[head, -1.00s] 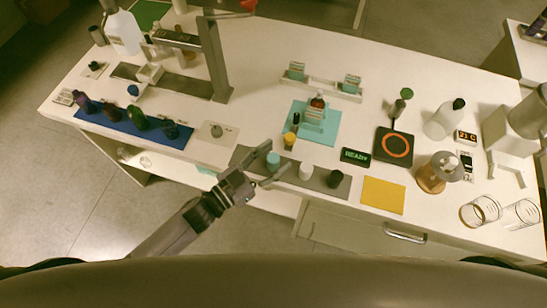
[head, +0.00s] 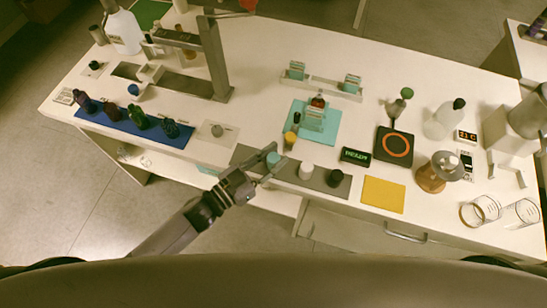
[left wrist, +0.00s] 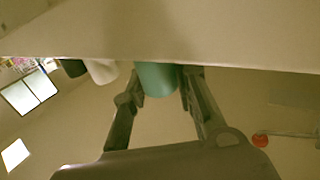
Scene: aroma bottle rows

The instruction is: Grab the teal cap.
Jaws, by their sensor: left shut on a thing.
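The teal cap (head: 273,159) stands on the grey strip (head: 250,157) near the table's front edge in the head view. My left gripper (head: 272,164) reaches it from the front, with its fingers on either side of the cap and shut on it. In the left wrist view the teal cap (left wrist: 157,77) sits between the two fingertips (left wrist: 160,82), its upper part hidden by the pale surface edge. A white cap (head: 306,170) and a black cap (head: 335,178) stand to its right on the strip. My right gripper is not in view.
A yellow-topped bottle (head: 290,139) stands just behind the strip. A teal mat (head: 329,131) with a bottle lies farther back. A yellow pad (head: 383,194) and a hot plate (head: 380,146) are to the right, and a blue mat (head: 100,118) with several dark bottles to the left.

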